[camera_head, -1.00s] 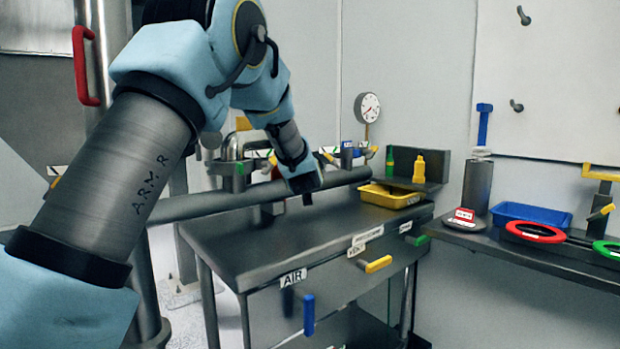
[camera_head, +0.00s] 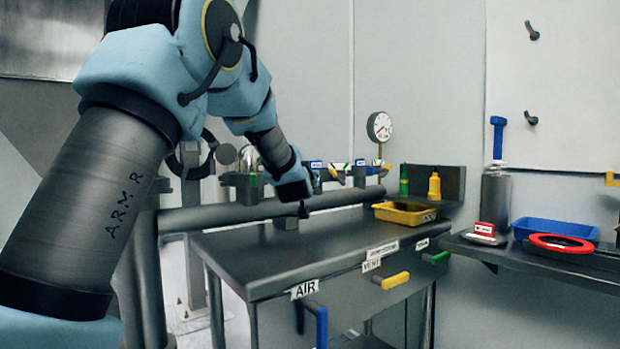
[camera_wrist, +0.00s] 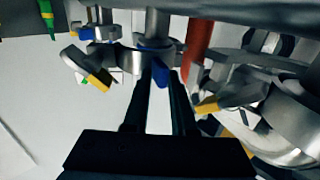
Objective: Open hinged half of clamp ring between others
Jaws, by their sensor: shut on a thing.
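A row of metal clamp rings sits on the pipework above the grey bench. In the wrist view, the middle ring has a blue tab (camera_wrist: 161,75), and the ring halves beside it have yellow-tipped levers, one at left (camera_wrist: 98,79) and one at right (camera_wrist: 207,106). My gripper (camera_wrist: 162,74) is shut on the blue tab, with a finger on each side. In the head view, my gripper (camera_head: 303,211) reaches down just in front of the pipework. My wrist hides the held ring there, so I cannot tell how far its hinged half stands open.
A thick horizontal pipe (camera_head: 222,215) runs behind my gripper. Neighbouring clamps stand close on both sides in the wrist view. A yellow tray (camera_head: 398,217) sits at the bench's back right. The bench top (camera_head: 280,255) is mostly clear.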

